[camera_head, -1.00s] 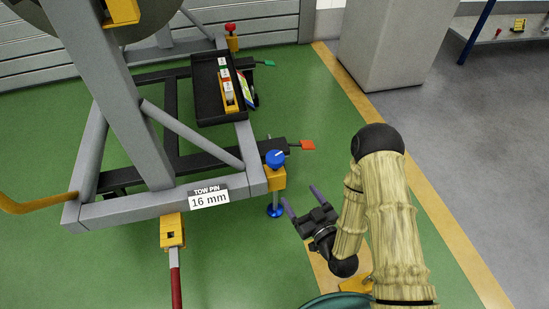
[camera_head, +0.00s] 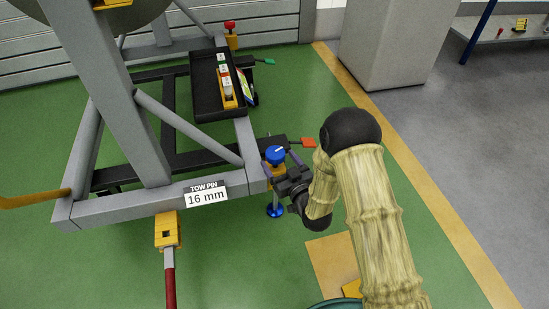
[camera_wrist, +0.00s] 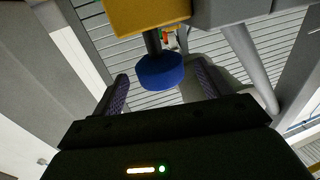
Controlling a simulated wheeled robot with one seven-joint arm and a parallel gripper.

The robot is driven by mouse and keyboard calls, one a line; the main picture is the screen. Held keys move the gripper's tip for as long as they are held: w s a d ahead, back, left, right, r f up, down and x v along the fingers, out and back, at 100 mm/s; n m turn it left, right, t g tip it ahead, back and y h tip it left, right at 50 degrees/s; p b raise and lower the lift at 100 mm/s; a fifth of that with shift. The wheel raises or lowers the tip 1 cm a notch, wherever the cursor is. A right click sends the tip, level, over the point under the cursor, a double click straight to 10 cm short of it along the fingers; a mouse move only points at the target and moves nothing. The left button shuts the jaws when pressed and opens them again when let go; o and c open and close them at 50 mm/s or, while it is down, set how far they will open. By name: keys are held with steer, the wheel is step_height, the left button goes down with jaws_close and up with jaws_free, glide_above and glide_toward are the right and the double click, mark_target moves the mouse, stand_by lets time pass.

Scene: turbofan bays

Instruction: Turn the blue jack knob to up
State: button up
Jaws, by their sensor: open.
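The blue jack knob (camera_head: 275,154) sits on top of the yellow jack housing (camera_head: 278,171) at the near right corner of the grey stand. A pale line shows on top of the knob. In the wrist view the knob (camera_wrist: 161,71) lies ahead of my gripper, between the lines of its two fingers. My gripper (camera_wrist: 160,88) is open, with one finger on each side of the knob. In the head view my gripper (camera_head: 278,166) is close beside the knob, at its right. I cannot tell whether the fingers touch it.
A red knob (camera_head: 230,27) stands on the stand's far corner. A black tray (camera_head: 206,91) with small parts lies on the frame. A red-ended pedal (camera_head: 308,143) sticks out just behind my gripper. A red tow bar (camera_head: 170,285) is at the front.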

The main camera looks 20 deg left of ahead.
mark_target(275, 153)
steer(key=b+x, duration=0.1)
steer(key=x, duration=0.3)
steer(key=c, duration=1)
steer(key=shift+w+n+g+y, duration=0.1)
steer(key=shift+n+g+y, duration=0.3)
steer(key=shift+n+g, duration=0.15)
